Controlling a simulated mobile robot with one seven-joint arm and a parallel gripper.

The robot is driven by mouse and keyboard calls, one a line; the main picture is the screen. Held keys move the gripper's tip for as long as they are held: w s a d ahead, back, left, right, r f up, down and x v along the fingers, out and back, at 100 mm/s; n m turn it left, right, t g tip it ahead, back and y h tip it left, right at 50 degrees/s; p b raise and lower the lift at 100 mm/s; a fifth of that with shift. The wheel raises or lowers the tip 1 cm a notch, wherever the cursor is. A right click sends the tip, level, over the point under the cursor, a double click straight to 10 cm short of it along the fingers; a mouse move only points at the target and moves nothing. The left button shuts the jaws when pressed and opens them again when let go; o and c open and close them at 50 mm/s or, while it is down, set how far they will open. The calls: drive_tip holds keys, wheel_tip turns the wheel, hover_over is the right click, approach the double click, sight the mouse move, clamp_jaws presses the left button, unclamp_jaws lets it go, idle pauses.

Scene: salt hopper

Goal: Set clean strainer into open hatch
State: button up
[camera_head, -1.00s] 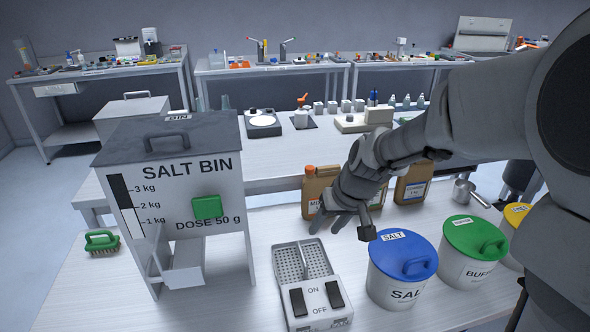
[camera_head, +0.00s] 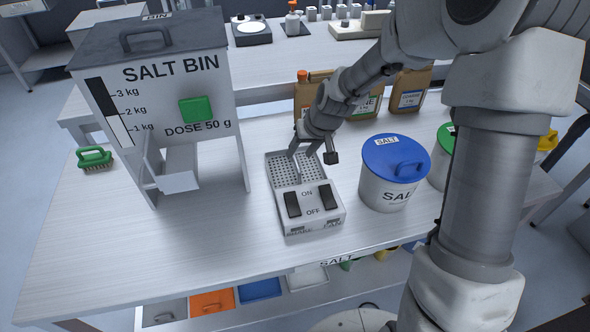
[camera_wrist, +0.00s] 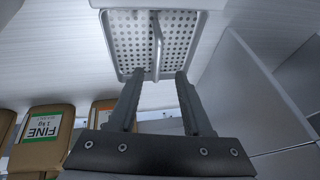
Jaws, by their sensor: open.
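A perforated metal plate (camera_head: 280,167), possibly the strainer, sits in the top of the grey ON/OFF box (camera_head: 310,222). In the wrist view the plate (camera_wrist: 125,42) has a rim, many round holes and a raised bar (camera_wrist: 157,45) along its middle. My gripper (camera_head: 302,150) is just above the plate. It also shows in the wrist view (camera_wrist: 160,75), open and empty, with the bar lined up between its fingertips. I cannot tell whether they touch. The salt bin (camera_head: 165,95) stands to the left with its lid (camera_head: 150,45) on. I cannot make out an open hatch.
A white tub with a blue lid (camera_head: 395,158) stands close right of the box. Brown containers (camera_head: 408,90) stand behind my gripper. A green brush (camera_head: 95,157) lies at the far left. The table's (camera_head: 130,235) front left is clear.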

sight(296, 160)
drive_tip(key=x, duration=0.5)
drive_tip(key=shift+d+f+b, duration=0.15)
drive_tip(key=shift+d+b, duration=0.05)
drive_tip(key=shift+b, duration=0.1)
drive_tip(key=shift+c, duration=0.2)
clamp_jaws()
idle(0.9)
